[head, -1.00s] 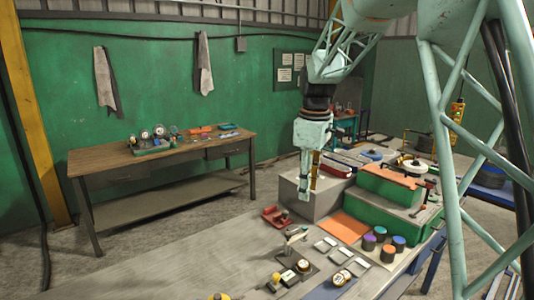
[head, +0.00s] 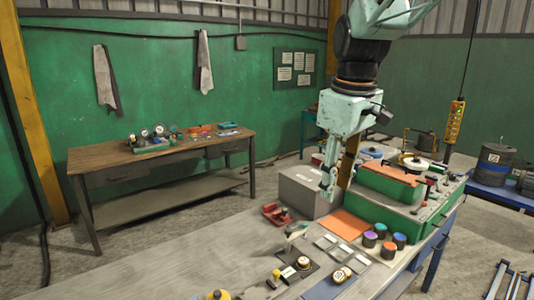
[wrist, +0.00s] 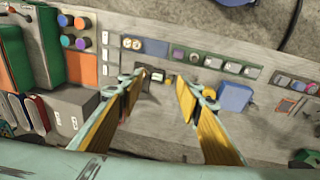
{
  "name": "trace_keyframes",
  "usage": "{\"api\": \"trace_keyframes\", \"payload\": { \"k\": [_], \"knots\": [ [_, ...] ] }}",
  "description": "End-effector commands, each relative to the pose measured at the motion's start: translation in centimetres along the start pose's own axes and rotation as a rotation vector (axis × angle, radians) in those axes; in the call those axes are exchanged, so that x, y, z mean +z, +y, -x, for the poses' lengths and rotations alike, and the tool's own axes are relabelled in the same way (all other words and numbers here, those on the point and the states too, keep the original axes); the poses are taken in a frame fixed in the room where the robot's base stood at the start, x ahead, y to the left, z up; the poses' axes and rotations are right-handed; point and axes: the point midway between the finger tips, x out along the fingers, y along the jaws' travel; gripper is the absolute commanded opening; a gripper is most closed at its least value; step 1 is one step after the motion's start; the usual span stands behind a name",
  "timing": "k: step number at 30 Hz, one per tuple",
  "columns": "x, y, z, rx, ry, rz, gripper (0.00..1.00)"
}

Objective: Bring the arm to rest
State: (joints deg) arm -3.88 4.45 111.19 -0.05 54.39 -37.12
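My gripper (head: 337,178) hangs from the arm above the far part of the long grey bench (head: 225,262), close to the grey box and the green case in the head view. In the wrist view my gripper (wrist: 150,84) shows two yellow-padded fingers spread wide apart, with nothing between them but the bench items far below. It is open and empty, and it appears clear of the bench.
Near my gripper are a grey box (head: 298,188), a green case (head: 378,212), an orange mat (head: 342,223) and several colored-top cylinders (head: 380,229). A red tray (head: 276,214) lies left. A wooden table (head: 100,158) stands by the green wall. The bench's near left is bare.

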Motion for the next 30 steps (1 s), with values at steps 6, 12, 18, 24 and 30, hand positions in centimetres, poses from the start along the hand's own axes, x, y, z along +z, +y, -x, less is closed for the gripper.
{"api": "trace_keyframes", "payload": {
  "k": [6,12,18,24,30],
  "knots": [
    [3.4,-2.0,1.6,0.013,0.016,-0.078,0.32],
    [6.5,-3.9,2.7,0.023,0.03,-0.15,0.32],
    [9.5,-5.9,3.5,0.032,0.045,-0.221,0.32],
    [12.6,-8.0,4.0,0.041,0.059,-0.293,0.32],
    [15.7,-10.1,4.3,0.048,0.075,-0.366,0.32]
  ]
}}
